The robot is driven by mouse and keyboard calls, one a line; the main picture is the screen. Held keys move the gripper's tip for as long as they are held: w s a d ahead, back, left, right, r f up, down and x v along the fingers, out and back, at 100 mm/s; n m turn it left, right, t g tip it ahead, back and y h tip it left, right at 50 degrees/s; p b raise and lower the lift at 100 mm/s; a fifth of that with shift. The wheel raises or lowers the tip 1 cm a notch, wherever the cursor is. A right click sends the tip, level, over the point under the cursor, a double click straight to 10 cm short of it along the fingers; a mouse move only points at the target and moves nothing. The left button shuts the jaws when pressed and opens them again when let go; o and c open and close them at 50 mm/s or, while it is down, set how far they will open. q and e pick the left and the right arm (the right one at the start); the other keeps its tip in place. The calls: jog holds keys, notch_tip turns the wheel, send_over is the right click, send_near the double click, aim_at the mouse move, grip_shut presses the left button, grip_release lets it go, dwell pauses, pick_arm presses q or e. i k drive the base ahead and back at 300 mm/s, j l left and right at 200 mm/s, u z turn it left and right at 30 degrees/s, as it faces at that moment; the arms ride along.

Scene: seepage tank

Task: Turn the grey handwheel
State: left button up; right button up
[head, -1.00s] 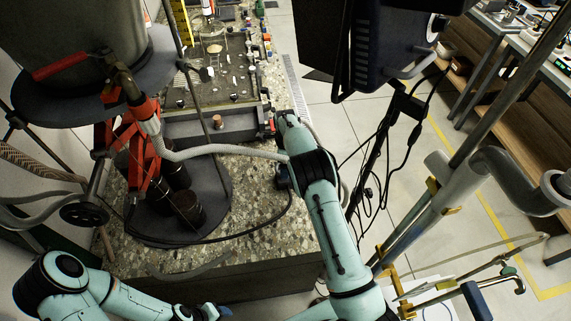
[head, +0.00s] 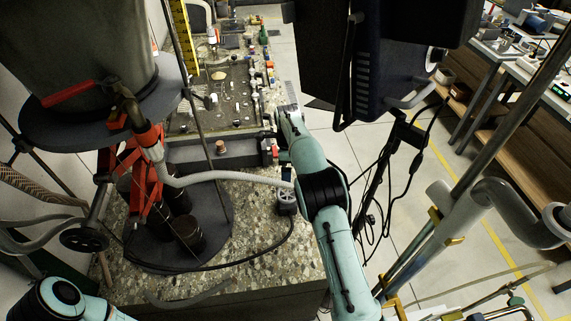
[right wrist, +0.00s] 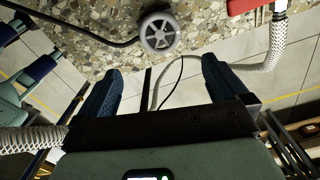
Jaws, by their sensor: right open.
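The grey handwheel (right wrist: 160,33) is a small round wheel with spokes, at the top middle of the right wrist view, by the stone bench edge. It also shows in the head view (head: 287,203), just left of my right arm. My right gripper (right wrist: 158,75) is open and empty, with its two dark blue fingers spread. The wheel appears beyond the fingertips, between them in the picture and apart from them. In the head view the right gripper is mostly hidden by its own arm. My left arm is at the bottom left of the head view; its gripper is out of frame.
A ribbed white hose (head: 225,176) runs across the stone bench (head: 255,248) close to the wheel. A black cable (right wrist: 90,32) reaches the wheel. A black handwheel (head: 85,239) is at left. A dark monitor (head: 385,60) hangs at upper right, with cables below it.

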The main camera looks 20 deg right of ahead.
aim_at(287, 195)
jog(key=k+j, duration=0.3)
jog(key=k, duration=0.15)
jog(key=k+j, duration=0.35)
jog(key=k, duration=0.1)
